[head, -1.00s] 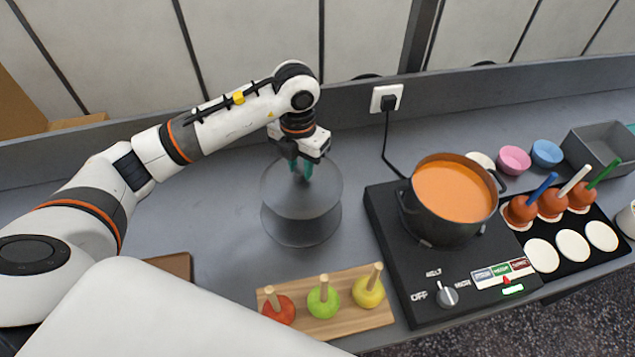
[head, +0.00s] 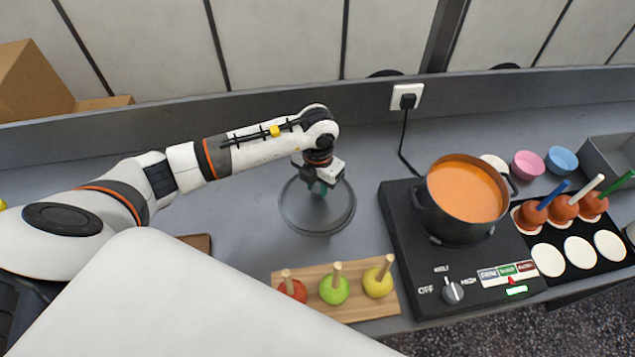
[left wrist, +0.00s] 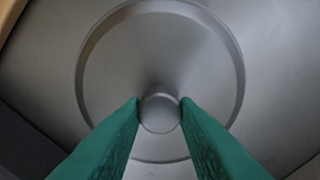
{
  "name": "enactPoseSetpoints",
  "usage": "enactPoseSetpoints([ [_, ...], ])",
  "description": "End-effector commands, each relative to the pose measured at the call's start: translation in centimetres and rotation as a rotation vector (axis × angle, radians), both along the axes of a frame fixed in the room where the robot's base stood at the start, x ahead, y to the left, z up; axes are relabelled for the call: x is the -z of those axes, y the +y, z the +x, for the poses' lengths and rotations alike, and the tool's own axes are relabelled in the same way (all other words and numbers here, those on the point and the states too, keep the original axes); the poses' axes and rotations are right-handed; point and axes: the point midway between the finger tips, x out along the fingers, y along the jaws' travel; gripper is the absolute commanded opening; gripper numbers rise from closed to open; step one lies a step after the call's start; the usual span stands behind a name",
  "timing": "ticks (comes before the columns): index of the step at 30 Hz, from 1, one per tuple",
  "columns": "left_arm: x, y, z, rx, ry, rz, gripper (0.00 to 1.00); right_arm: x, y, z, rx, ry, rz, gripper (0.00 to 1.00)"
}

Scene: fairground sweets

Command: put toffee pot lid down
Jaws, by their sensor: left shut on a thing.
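The toffee pot lid (head: 300,222) is a round grey disc on or just above the bare counter, left of the hotplate. It looks level; I cannot tell for sure whether it touches the counter. My left gripper (head: 319,187) points down over its middle. In the left wrist view, the green fingers (left wrist: 160,106) are shut on the round knob of the lid (left wrist: 110,75). The dark toffee pot (head: 450,225) stands uncovered on the hotplate, full of orange toffee. My right gripper is not in view.
The black hotplate (head: 424,268) is right of the lid, its cord running to a wall socket (head: 407,97). A wooden board (head: 358,308) with red, green and yellow apples on sticks lies in front. Toffee apples and white discs lie on a black mat (head: 572,275).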

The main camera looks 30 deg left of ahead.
Motion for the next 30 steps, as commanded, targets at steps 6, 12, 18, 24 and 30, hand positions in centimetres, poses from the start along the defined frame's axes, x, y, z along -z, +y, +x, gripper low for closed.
enactPoseSetpoints([
  [6, 0.1, 0.0, 0.0, 0.0, 0.0, 0.0, 0.49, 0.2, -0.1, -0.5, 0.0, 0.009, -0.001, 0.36],
  [12, 0.1, 0.0, 0.0, 0.0, 0.001, 0.0, 0.49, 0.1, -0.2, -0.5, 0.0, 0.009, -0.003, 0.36],
  [18, -1.1, 0.0, 0.1, 0.0, -0.003, 0.0, 0.49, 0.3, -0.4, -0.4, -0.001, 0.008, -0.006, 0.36],
  [24, -5.2, 0.0, 0.2, 0.001, -0.006, -0.001, 0.49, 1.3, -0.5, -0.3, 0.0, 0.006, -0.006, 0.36],
  [30, -9.3, 0.0, 0.1, 0.001, -0.005, 0.0, 0.49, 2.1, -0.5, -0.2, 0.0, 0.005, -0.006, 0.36],
])
